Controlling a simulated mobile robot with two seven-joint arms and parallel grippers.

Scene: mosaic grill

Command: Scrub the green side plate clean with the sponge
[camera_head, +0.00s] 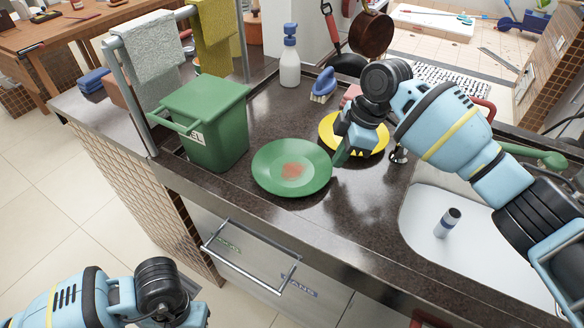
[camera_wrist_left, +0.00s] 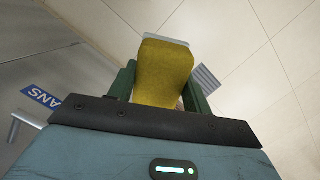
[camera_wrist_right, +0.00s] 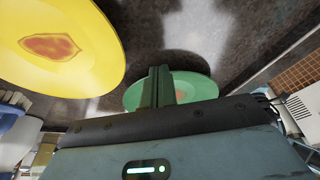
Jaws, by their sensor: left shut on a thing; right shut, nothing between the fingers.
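The green side plate (camera_head: 291,168) lies on the dark counter with a reddish-brown stain at its middle. Part of it shows in the right wrist view (camera_wrist_right: 202,88) behind the fingers. My right gripper (camera_head: 341,156) is shut and empty, just off the plate's right edge and in front of the yellow plate. Its closed fingers (camera_wrist_right: 161,86) show in the right wrist view. My left gripper (camera_wrist_left: 158,72) is shut on the yellow sponge (camera_wrist_left: 163,75), which has a pale strip along its far end. It is over the floor, off the counter. In the head view the sponge is hidden.
A stained yellow plate (camera_head: 330,128) lies right of the green plate. A green bin (camera_head: 216,122) stands to the left. A brush (camera_head: 324,86) and a spray bottle (camera_head: 290,58) are behind. A sink (camera_head: 424,205) is at right. A drawer handle (camera_head: 250,262) juts out in front.

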